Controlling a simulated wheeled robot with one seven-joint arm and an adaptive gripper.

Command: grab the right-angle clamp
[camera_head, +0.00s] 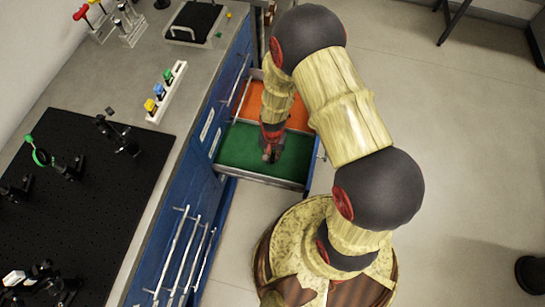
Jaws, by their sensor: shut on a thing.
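My gripper (270,152) points down into an open drawer, low over its green-lined compartment (239,146). Its fingers are shut on a small dark thing, seemingly the right-angle clamp. The clamp is mostly hidden by the fingers and too small to make out in detail. I cannot tell whether it still touches the green lining.
The drawer's orange-lined compartment (297,113) lies behind the green one. The blue cabinet (176,235) with metal handles runs along the left. On the bench top stand a black optical breadboard (100,205) with mounts and a white rack (166,92) with coloured knobs. The floor on the right is mostly clear.

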